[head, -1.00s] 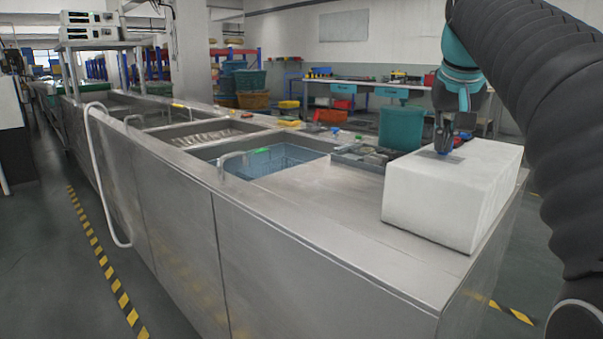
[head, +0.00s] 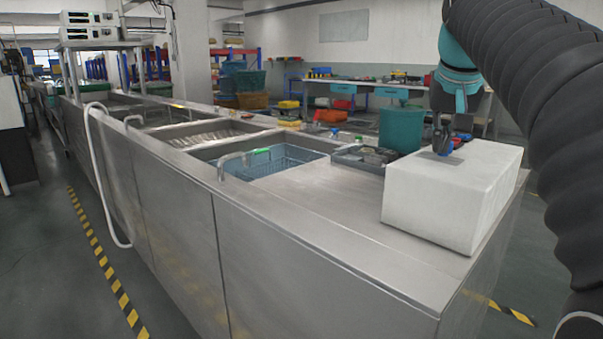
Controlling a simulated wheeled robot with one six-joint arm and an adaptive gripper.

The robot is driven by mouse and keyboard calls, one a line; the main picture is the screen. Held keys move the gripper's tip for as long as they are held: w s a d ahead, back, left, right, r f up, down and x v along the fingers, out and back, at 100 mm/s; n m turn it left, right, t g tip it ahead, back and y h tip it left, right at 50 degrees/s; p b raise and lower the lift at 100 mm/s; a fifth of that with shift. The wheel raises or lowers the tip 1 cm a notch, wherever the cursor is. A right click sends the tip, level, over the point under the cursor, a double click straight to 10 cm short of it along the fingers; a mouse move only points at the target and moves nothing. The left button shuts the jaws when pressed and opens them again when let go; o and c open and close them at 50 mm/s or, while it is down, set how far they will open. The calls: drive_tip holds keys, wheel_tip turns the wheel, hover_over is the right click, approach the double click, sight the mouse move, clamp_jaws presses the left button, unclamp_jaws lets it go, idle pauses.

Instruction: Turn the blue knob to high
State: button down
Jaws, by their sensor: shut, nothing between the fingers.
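The white box (head: 452,194) stands on the right end of the steel counter. A small blue knob (head: 449,148) is on its top near the back edge, with a small red knob (head: 457,142) just behind it to the right. My gripper (head: 440,147) points down at the box top, directly to the left of the blue knob. It is shut and empty. Whether its fingertips touch the knob cannot be told at this size. The knob's pointer and any markings are too small to read.
The steel counter (head: 300,210) has sunken tanks, one with a blue basket (head: 275,160). A grey tray of parts (head: 365,157) lies left of the box. A teal bin (head: 401,129) stands behind. The counter top in front of the tray is clear.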

drive_tip(key=shift+r, duration=2.95)
